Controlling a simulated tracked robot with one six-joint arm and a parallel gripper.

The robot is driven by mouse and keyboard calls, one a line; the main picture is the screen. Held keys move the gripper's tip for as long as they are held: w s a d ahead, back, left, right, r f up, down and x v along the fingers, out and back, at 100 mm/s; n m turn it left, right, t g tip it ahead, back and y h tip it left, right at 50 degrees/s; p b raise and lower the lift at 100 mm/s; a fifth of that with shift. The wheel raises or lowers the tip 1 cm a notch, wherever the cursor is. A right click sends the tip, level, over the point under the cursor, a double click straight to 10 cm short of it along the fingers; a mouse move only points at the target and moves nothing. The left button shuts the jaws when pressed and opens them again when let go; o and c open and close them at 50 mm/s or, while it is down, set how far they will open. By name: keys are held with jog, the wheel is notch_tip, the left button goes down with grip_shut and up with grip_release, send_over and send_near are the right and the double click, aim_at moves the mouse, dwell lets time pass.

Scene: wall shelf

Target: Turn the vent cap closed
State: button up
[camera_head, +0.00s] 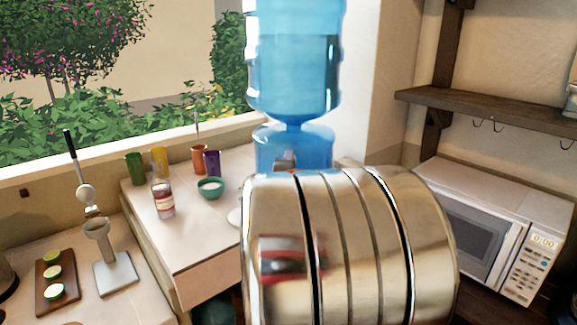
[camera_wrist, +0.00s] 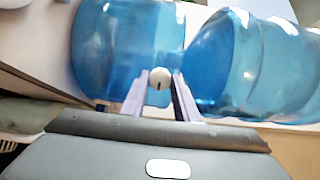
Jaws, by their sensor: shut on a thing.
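A white round vent cap (camera_wrist: 160,76) with a short dark mark shows in the wrist view, against the blue plastic of the water dispenser. My gripper (camera_wrist: 159,88) has one pale finger on each side of the cap and is shut on it. The blue dispenser base (camera_wrist: 115,45) fills the left of the wrist view, with the large blue bottle (camera_wrist: 260,65) at right. In the head view the bottle (camera_head: 294,65) stands upright on the base (camera_head: 310,148). The cap cannot be made out there, and the base's lower part is hidden.
Left of the dispenser, the white counter (camera_head: 190,245) holds a small bottle (camera_head: 163,200), a teal bowl (camera_head: 210,188) and several coloured cups. A lever juicer (camera_head: 100,235) and a board with cut limes stand further left. A microwave (camera_head: 490,230) sits at right under a wooden shelf (camera_head: 490,108).

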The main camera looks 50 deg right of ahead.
jog(key=shift+s+d+f, duration=0.1)
jog(key=shift+s+f, duration=0.05)
jog(key=o, duration=0.8)
jog(key=shift+o, duration=1.3)
jog(key=v, duration=1.4)
